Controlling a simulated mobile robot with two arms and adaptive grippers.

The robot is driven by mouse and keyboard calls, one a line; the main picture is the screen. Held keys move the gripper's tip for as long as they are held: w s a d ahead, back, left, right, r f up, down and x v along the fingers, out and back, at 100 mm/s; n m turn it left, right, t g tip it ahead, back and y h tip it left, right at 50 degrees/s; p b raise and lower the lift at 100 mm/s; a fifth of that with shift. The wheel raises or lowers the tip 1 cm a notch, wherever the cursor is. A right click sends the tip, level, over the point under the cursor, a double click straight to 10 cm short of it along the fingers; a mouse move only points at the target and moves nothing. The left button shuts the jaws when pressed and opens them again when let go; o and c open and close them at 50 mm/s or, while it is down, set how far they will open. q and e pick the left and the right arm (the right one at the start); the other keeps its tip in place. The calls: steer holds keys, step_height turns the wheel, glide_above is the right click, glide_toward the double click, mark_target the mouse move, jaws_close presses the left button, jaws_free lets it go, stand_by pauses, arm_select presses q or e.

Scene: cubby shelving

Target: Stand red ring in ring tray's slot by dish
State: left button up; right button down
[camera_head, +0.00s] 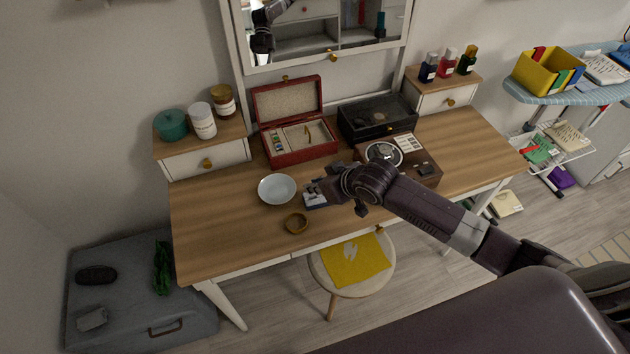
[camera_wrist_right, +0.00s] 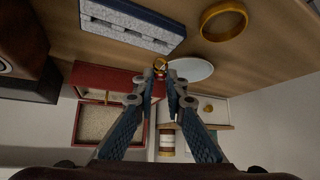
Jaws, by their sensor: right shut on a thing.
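My right gripper (camera_head: 325,192) is over the desk, just right of the white dish (camera_head: 277,189). In the right wrist view its fingertips (camera_wrist_right: 168,80) are close together on the red ring (camera_wrist_right: 160,63), a small gold band with a bit of red. The ring is hidden in the head view. The ring tray (camera_head: 312,203), pale grey with a blue edge, is partly covered by the gripper in the head view. Its slotted top shows in the wrist view (camera_wrist_right: 128,24). The dish shows behind the fingertips there (camera_wrist_right: 190,69). My left gripper is out of view.
A gold bangle (camera_head: 297,224) lies in front of the dish. Behind are an open red jewelry box (camera_head: 298,150), a black case (camera_head: 376,118) and a brown turntable-like box (camera_head: 425,177). A stool (camera_head: 380,284) stands at the front. The desk's left front is clear.

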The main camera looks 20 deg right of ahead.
mark_target(315, 200)
steer(key=shift+f, duration=0.65)
steer(key=shift+r, duration=0.1)
steer(key=shift+p, duration=0.9)
stand_by(1.1)
steer(key=shift+f+b, duration=0.65)
steer(key=shift+f, duration=0.55)
